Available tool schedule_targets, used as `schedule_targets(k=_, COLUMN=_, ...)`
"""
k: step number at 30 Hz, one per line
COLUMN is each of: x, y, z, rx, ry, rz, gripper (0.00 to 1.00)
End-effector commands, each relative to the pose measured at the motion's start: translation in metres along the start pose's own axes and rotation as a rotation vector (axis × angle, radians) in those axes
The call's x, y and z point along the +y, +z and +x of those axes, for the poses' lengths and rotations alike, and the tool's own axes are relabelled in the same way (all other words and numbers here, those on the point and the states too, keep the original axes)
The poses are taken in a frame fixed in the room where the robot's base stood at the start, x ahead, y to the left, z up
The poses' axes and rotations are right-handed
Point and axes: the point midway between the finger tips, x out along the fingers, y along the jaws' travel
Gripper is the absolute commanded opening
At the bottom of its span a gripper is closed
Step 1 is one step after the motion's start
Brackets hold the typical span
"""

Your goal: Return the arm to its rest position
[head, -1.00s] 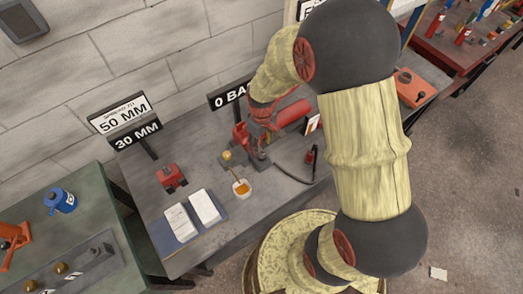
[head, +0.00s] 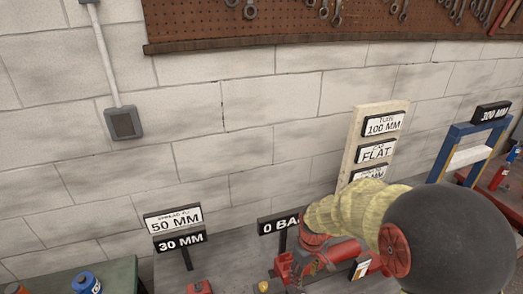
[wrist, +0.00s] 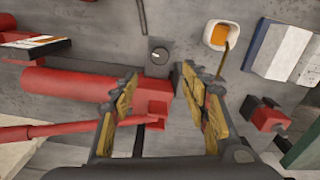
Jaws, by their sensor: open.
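My arm (head: 445,235), pale yellow with dark round joints, reaches in from the lower right of the head view, over the grey bench. My gripper (wrist: 155,85) shows in the wrist view with its two yellow-padded fingers spread apart and nothing between the pads. It points down over the bench, above a red cylinder tool (wrist: 70,84) with a red lever (wrist: 60,132). I cannot tell how much height separates them. In the head view the fingers cannot be made out clearly near the red tool.
Signs (head: 173,219) stand behind. The block wall (head: 270,110) and pegboard (head: 300,22) rise at the back. A blue frame (head: 470,150) stands right.

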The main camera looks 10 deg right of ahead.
Motion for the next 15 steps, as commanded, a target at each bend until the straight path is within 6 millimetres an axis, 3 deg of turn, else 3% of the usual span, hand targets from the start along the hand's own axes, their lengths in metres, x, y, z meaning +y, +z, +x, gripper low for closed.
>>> schedule_targets(k=4, x=-0.002, y=0.005, z=0.001, rx=-0.016, ry=-0.007, rz=0.057, gripper=0.46)
schedule_targets(k=7, x=-0.015, y=0.031, z=0.003, rx=-0.073, ry=-0.028, rz=0.139, gripper=0.46)
schedule_targets(k=15, x=-0.036, y=0.071, z=-0.076, rx=-0.012, ry=-0.004, rz=0.307, gripper=0.46)
